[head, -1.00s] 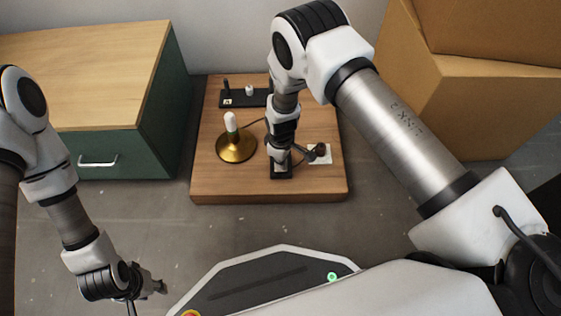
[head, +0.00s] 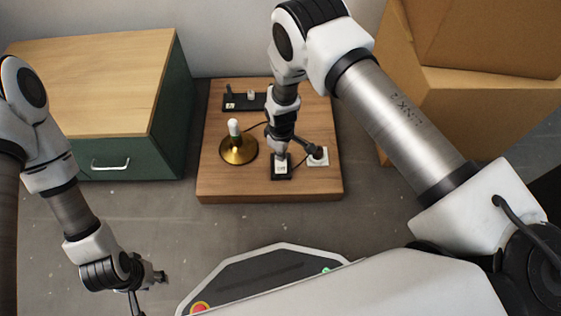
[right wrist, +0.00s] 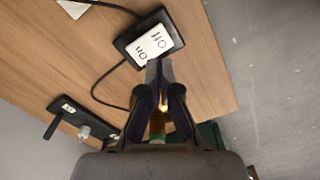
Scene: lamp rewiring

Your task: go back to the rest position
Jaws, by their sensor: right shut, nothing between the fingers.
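My right gripper (head: 281,155) is shut and empty, close above the black switch box (head: 281,172) at the front of the wooden board. In the right wrist view its fingertips (right wrist: 160,68) are near the edge of the switch box (right wrist: 150,40), whose white face is marked On and Off. I cannot tell whether they touch. My left gripper (head: 158,277) is low at the left, away from the board, pointing right; its fingers are too small to judge.
The brass lamp (head: 239,153) with a white bulb stands left of my right gripper. A white outlet plate (head: 317,160) with a dark plug is at right. A black holder strip (head: 240,103) is behind. A green cabinet (head: 150,150) and cardboard boxes (head: 480,110) flank the board.

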